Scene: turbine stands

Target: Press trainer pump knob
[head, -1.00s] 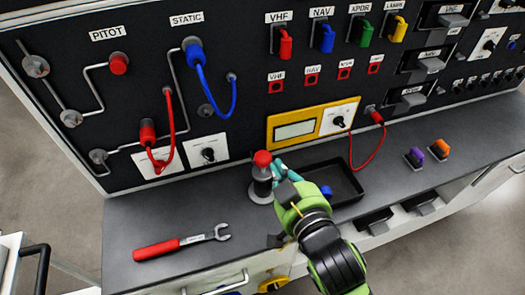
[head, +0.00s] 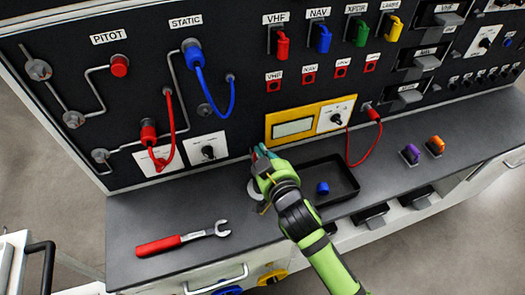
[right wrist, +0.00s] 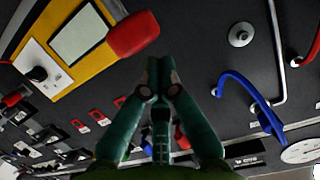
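The trainer pump (head: 254,190) stands on the grey bench below the panel. In the head view my right gripper (head: 261,152) covers most of it, and only part of its base shows. In the right wrist view a red knob (right wrist: 132,35), which looks like the pump's, is just beyond and left of my fingertips. The teal fingers of the right gripper (right wrist: 160,72) meet at the tips with nothing visible between them. I cannot tell whether they touch the knob. My left gripper is not in view.
A black tray (head: 345,191) with a blue cap (head: 322,188) lies right of the pump. A red-handled wrench (head: 180,240) lies at the left front. The yellow-framed display panel (head: 311,122) and a red hose (head: 368,150) are close behind. A blue hose (head: 232,100) hangs on the left.

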